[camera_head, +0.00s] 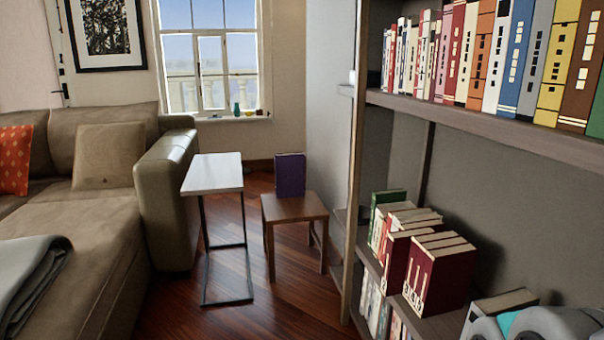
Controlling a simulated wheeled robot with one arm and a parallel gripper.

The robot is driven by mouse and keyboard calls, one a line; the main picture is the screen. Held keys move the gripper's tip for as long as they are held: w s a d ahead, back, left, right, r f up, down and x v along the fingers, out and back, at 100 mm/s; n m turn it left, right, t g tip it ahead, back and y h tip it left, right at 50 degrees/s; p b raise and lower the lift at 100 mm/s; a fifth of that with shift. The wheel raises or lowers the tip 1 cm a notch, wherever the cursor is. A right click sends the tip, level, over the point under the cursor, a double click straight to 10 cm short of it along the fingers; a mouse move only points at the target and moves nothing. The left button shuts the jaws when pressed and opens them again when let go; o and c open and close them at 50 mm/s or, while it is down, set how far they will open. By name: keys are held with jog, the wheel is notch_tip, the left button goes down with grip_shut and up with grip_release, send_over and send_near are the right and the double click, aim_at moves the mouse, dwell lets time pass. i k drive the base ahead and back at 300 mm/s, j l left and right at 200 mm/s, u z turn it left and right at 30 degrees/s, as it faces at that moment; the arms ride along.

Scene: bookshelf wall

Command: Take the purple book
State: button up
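The purple book (290,175) stands upright on a small brown wooden side table (295,209), near the middle of the view and some way off across the floor. Its broad face is turned roughly towards me and nothing covers it. My gripper's fingers are not in view. Only a rounded grey and teal part of my arm shows at the bottom right corner, close to the shelf and far from the purple book.
A narrow white-topped table (214,173) with a thin dark frame stands just left of the wooden table. A beige sofa (75,235) fills the left. A bookshelf (480,118) with several books fills the right. Wooden floor (285,298) is open in front of the wooden table.

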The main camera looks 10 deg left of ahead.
aim_at(289, 168)
jog(key=i+j+u, duration=0.35)
jog(key=i+j, duration=1.45)
jog(key=i, duration=0.1)
